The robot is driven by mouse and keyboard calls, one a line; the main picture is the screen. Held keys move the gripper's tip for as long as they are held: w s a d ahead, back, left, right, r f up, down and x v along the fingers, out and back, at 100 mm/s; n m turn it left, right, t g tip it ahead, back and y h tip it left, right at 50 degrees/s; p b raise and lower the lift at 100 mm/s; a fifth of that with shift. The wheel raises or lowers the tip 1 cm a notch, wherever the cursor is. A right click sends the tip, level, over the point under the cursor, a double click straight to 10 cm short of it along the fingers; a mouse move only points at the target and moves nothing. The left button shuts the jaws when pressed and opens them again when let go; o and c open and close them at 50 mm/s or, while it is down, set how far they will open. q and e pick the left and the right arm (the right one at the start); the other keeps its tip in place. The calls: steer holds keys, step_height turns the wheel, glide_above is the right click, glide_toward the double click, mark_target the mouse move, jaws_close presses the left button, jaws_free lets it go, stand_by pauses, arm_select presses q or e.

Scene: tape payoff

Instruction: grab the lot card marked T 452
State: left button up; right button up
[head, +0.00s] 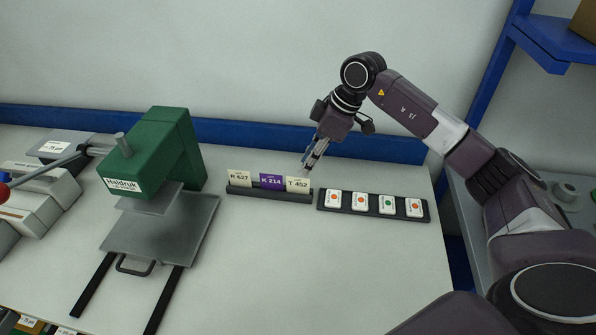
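The lot card marked T 452 (297,185) is cream and stands upright at the right end of a dark card holder (268,194) on the bench. My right gripper (308,166) points down just above and slightly right of this card. Its fingers look close together, but at this size I cannot tell whether they are open or shut. I see no card clearly held between them. My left gripper does not show.
A purple K 214 card (271,181) and a cream R 627 card (239,178) share the holder. A dark tray (373,206) with several white tiles lies to the right. A green Haldruk press (157,152) stands left.

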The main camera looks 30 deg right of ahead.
mark_target(298, 180)
steer(key=p+x, duration=0.2)
steer(key=x, duration=0.4)
steer(key=shift+s+a+f, duration=0.1)
steer(key=shift+f, duration=0.25)
steer(key=shift+a+f, duration=0.1)
steer(key=shift+f, duration=0.35)
jaws_close()
